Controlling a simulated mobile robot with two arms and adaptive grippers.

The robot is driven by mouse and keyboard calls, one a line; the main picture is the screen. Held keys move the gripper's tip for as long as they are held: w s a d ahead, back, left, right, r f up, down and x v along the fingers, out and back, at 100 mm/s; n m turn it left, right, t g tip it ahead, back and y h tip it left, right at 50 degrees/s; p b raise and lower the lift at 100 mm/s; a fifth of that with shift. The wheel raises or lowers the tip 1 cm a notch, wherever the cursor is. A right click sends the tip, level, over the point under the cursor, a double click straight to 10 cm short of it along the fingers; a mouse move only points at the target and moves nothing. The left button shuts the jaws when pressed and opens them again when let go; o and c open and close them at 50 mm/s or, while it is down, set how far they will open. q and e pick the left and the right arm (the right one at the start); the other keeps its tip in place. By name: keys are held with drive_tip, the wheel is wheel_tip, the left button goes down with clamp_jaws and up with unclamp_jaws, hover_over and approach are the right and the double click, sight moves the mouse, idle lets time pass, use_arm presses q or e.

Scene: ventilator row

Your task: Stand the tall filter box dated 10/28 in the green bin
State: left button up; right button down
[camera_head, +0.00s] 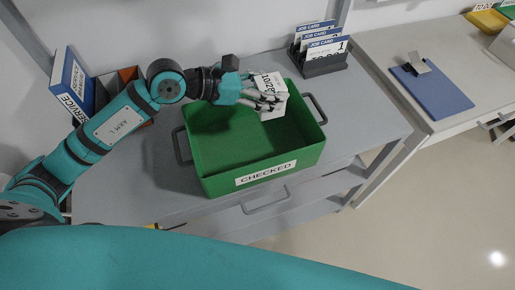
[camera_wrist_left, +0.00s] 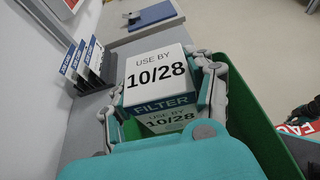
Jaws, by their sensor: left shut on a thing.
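The white filter box (camera_head: 270,91) is marked 10/28 and sits in my left gripper (camera_head: 262,95) over the back right part of the green bin. In the left wrist view the box (camera_wrist_left: 155,72) shows "USE BY 10/28" and a "FILTER" band, with a finger on each side of it; my left gripper (camera_wrist_left: 165,100) is shut on it. The green bin (camera_head: 195,127) stands on the grey bench, labelled CHECKED, and its visible floor is bare. Whether the box touches the bin is hard to tell.
A black rack (camera_head: 325,65) with several job cards stands behind the bin to the right. A blue SERVICE binder (camera_head: 72,83) is at the back left. A blue clipboard (camera_head: 432,88) lies on the side table. The grey bench (camera_head: 365,110) is clear right of the bin.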

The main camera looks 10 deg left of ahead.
use_arm(q)
drive_tip(key=shift+w+f+b, duration=0.3)
drive_tip(key=shift+w+f, duration=0.65)
drive_tip(key=shift+w+a+f, duration=0.1)
drive_tip(key=shift+w+f, duration=0.1)
drive_tip(key=shift+f, duration=0.05)
drive_tip(key=shift+n, duration=0.3)
wheel_tip(320, 180, down, 5)
drive_tip(key=shift+f, duration=0.15)
drive_tip(key=shift+t, duration=0.3)
drive_tip(key=shift+w+f+b, duration=0.1)
drive_tip(key=shift+f+b, duration=0.25)
drive_tip(key=shift+f, duration=2.05)
use_arm(e)
drive_tip(key=shift+w+f, duration=0.2)
drive_tip(key=shift+f, duration=0.7)
use_arm(q)
drive_tip(key=shift+f, duration=0.1)
use_arm(e)
drive_tip(key=shift+f, duration=0.1)
use_arm(q)
drive_tip(key=o, duration=1.2)
drive_tip(key=shift+c, duration=0.2)
